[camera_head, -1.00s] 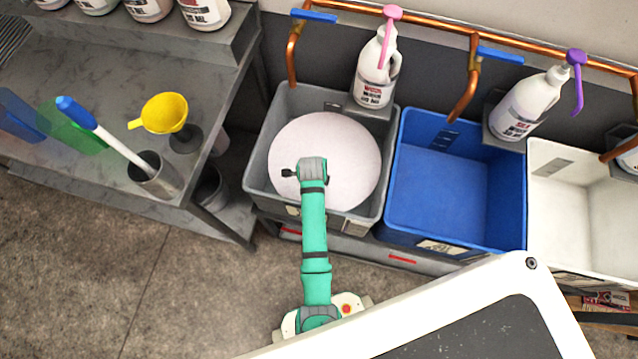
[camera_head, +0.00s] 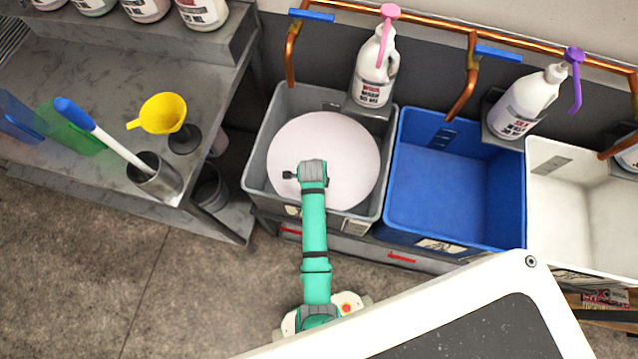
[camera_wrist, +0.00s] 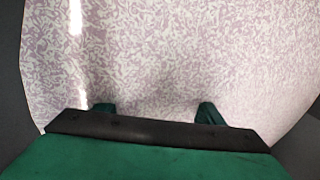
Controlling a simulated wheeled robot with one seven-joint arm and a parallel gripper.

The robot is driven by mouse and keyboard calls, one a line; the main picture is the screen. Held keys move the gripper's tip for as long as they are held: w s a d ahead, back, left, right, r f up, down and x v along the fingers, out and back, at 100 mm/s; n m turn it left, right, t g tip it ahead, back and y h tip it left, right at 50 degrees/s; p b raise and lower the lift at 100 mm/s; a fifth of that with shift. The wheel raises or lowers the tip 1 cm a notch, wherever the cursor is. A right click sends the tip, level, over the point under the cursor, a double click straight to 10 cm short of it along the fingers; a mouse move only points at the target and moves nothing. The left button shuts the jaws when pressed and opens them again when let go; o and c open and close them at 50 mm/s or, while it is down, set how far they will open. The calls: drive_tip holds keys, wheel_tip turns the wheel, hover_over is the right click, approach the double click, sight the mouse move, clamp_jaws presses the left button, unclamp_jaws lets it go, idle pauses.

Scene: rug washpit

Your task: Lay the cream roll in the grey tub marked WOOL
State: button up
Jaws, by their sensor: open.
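A grey tub (camera_head: 259,160) stands at the left of a row of tubs. A large pale, pinkish-white round thing (camera_head: 345,150) fills most of it. In the wrist view its surface (camera_wrist: 180,50) has a mottled mauve and cream pattern. I cannot tell whether it is the cream roll, and no other roll is in view. The small label on the tub's front is too small to read. My gripper (camera_wrist: 155,110) is open above the patterned surface, with nothing seen between its fingers. In the head view my arm hides the fingers.
A blue tub (camera_head: 455,195) and a white tub (camera_head: 575,190) stand to the right, both empty where visible. Pump bottles (camera_head: 376,72) and copper pipes (camera_head: 290,60) line the wall behind. A grey bench at left holds a yellow funnel (camera_head: 163,112) and a brush (camera_head: 110,140) in a metal cup.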

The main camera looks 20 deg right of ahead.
drive_tip(key=v, duration=1.2)
drive_tip(key=shift+w+r, duration=0.1)
